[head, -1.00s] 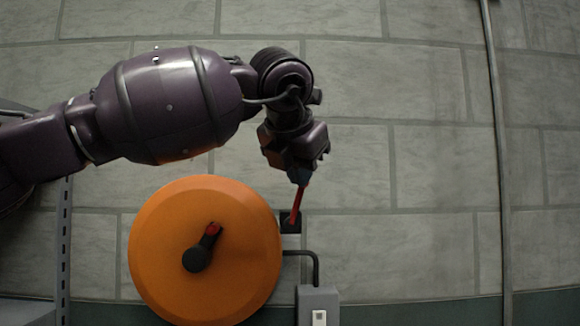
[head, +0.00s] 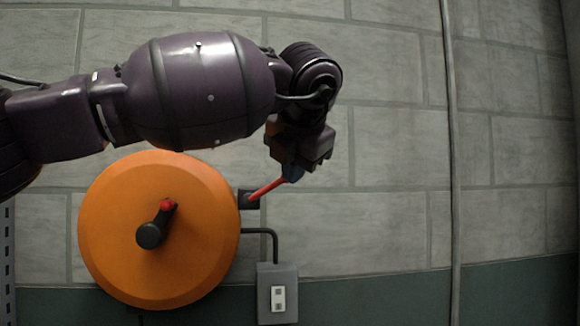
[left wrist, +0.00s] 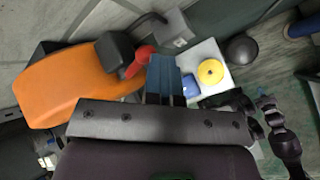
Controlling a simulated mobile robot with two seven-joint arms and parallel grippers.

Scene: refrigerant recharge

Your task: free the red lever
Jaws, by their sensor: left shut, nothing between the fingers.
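The red lever (head: 265,188) sticks out of a small black mount on the wall, at the right rim of an orange disc (head: 108,235). It slants up to the right. My left gripper (head: 293,174) is shut at the lever's outer end, with nothing between its fingers. In the left wrist view the blue fingers (left wrist: 166,78) are together, and the red lever (left wrist: 138,62) lies just left of their tips. I cannot tell whether they touch.
The disc carries a black crank (head: 152,234) with a red tip. A grey switch box (head: 277,292) with a conduit is below the lever. A vertical pipe (head: 453,150) runs up the wall at right. The left wrist view shows a white surface with a yellow disc (left wrist: 211,72).

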